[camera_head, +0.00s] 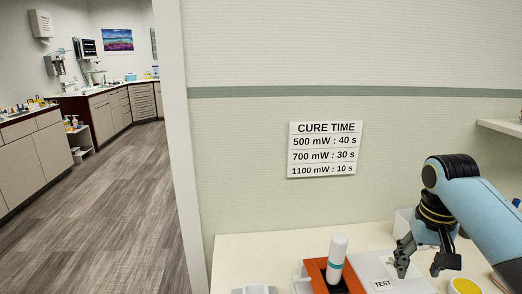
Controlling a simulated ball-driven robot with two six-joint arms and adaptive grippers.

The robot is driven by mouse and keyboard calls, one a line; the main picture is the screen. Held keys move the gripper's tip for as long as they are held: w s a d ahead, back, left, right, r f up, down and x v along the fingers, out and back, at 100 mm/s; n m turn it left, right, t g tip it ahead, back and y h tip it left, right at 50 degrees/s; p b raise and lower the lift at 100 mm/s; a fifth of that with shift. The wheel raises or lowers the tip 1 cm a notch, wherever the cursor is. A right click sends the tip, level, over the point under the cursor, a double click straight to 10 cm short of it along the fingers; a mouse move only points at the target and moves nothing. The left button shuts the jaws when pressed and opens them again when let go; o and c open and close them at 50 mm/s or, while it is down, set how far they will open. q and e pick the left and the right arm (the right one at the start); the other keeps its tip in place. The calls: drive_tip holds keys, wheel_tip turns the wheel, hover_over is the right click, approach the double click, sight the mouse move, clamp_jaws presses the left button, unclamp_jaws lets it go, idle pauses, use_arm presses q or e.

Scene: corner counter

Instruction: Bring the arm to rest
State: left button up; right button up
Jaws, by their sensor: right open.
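My right arm comes in from the right edge over the counter. Its dark right gripper (422,264) points down with its fingers apart and nothing between them. It hangs over or just beside a white pad marked TEST (378,262); I cannot tell how far above it. My left gripper is not in view.
An orange holder (313,269) with a white cylinder (337,254) standing in it is left of the gripper. A yellow-topped jar (464,286) is at the lower right. A cure time sign (325,150) hangs on the wall.

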drive_tip(key=s+a+f+n+t, duration=0.1)
drive_tip(key=s+a, duration=0.1)
drive_tip(key=s, duration=0.5)
drive_tip(key=s+a+f+n, duration=0.1)
drive_tip(key=s+a, duration=0.1)
drive_tip(key=s, duration=0.5)
drive_tip(key=s+a+r+n+t, duration=0.1)
drive_tip(key=s+r, duration=0.2)
drive_tip(key=s, duration=0.4)
drive_tip(key=s+a+r+n+t, duration=0.1)
drive_tip(key=s+r, duration=0.2)
drive_tip(key=s, duration=0.3)
wheel_tip(320, 180, down, 36)
drive_tip(key=s+d+g+b, duration=0.2)
drive_tip(key=s+b, duration=0.1)
drive_tip(key=b, duration=0.7)
use_arm(q)
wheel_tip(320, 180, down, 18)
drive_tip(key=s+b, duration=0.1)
drive_tip(key=b, duration=0.6)
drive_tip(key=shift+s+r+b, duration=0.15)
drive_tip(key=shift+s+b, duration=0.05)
drive_tip(key=shift+b, duration=0.1)
use_arm(e)
drive_tip(key=s+f, duration=0.9)
drive_tip(key=f, duration=0.3)
drive_tip(key=s+d+f+g, duration=0.1)
drive_tip(key=s+f, duration=0.8)
drive_tip(key=f, duration=0.3)
drive_tip(key=shift+s, duration=0.15)
